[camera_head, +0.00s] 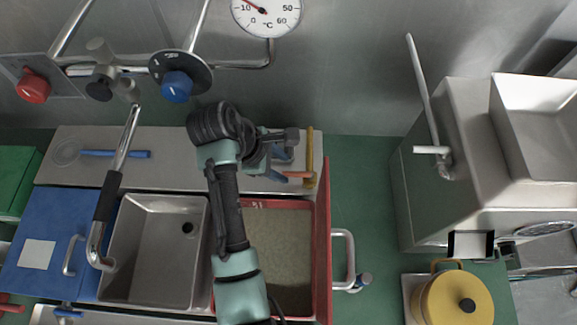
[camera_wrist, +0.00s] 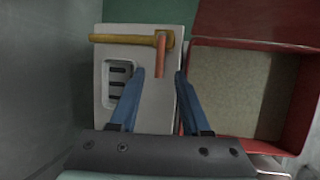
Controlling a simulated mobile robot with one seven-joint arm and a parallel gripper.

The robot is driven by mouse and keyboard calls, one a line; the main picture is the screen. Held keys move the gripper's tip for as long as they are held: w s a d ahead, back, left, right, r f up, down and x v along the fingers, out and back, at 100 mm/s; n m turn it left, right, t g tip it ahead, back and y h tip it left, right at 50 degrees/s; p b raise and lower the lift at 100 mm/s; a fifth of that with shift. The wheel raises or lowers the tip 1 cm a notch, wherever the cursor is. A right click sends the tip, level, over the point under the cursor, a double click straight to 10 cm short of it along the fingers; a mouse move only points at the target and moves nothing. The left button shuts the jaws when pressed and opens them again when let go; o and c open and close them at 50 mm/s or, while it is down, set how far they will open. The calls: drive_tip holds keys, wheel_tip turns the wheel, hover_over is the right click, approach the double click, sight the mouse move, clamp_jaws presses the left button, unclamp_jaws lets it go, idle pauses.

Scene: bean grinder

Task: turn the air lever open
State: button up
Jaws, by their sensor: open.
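A short orange-red lever (camera_wrist: 160,58) sticks out from a yellow bar (camera_wrist: 115,39) near the top of the wrist view; no label shows, but it looks like the air lever. In the head view, the yellow bar (camera_head: 309,150) stands at the right end of the grey counter, with the orange lever (camera_head: 299,174) pointing left. My gripper (camera_wrist: 159,74) is open, its blue fingers either side of the lever's near end in the picture. I cannot tell whether they touch it. In the head view, my gripper (camera_head: 287,160) is beside the bar, partly hidden by my wrist.
A red bin (camera_head: 322,240) of pale grains stands below my gripper. A steel sink (camera_head: 150,250) is left of it. Red (camera_head: 33,86) and blue (camera_head: 176,86) knobs and pipes are on the wall.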

sight(292, 173)
drive_tip(key=shift+x, duration=2.2)
drive_tip(key=shift+c, duration=0.3)
clamp_jaws()
